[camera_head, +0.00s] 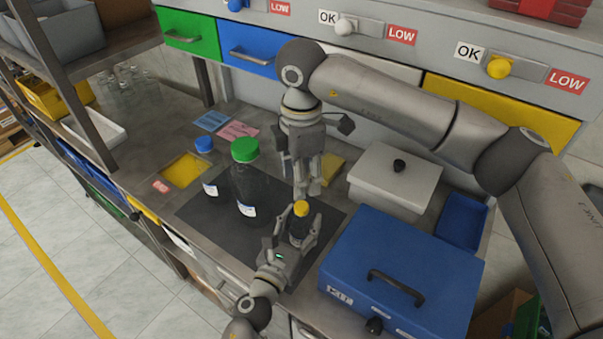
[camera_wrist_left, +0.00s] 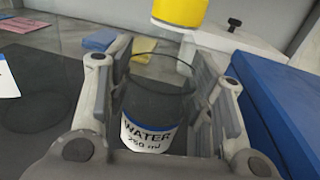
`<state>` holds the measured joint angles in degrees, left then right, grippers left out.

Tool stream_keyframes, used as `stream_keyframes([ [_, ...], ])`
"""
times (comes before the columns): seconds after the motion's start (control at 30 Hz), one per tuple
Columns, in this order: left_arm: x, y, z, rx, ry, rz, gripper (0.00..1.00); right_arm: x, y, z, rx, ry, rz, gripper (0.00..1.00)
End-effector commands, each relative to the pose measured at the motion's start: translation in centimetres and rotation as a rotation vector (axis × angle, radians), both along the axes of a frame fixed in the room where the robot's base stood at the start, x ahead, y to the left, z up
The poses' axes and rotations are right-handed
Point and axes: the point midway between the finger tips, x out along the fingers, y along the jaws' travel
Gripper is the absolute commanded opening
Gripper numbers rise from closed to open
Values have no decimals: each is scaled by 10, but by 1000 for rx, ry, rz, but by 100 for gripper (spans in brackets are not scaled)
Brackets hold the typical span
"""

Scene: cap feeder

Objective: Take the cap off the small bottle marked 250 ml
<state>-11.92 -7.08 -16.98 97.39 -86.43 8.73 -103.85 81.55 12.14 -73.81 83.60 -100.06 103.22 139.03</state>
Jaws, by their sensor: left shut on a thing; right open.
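The small bottle (camera_head: 299,228) is dark and see-through, with a yellow cap (camera_head: 301,208) at its top in the head view. In the left wrist view the bottle (camera_wrist_left: 152,105) has a label reading "WATER 250 ml". The yellow cap (camera_wrist_left: 180,10) is cut off by the top edge there, and the neck between is hard to make out. My left gripper (camera_head: 301,236) is shut on the bottle's body, one finger on each side. My right gripper (camera_head: 308,188) is open, pointing down just above the cap, its fingers apart from it as far as I can tell.
A large bottle with a green cap (camera_head: 245,151) and one with a blue cap (camera_head: 204,145) stand left on the dark mat (camera_head: 232,238). A blue case (camera_head: 400,262) and a light lidded box (camera_head: 394,180) stand to the right. Shelving (camera_head: 75,88) is at the left.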

Motion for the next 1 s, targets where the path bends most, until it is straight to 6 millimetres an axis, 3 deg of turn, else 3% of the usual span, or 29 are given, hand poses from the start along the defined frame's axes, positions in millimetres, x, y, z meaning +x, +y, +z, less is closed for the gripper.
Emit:
stream_keyframes([
  [0.27,0,0,0,0,1,0,0,0,0,-4,0,1,-152,45],
  [0.7,0,0,0,0,0,0,0,0,0,-64,-1,2,-156,45],
  [1.0,0,0,0,0,1,0,0,0,0,-80,0,0,-156,45],
])
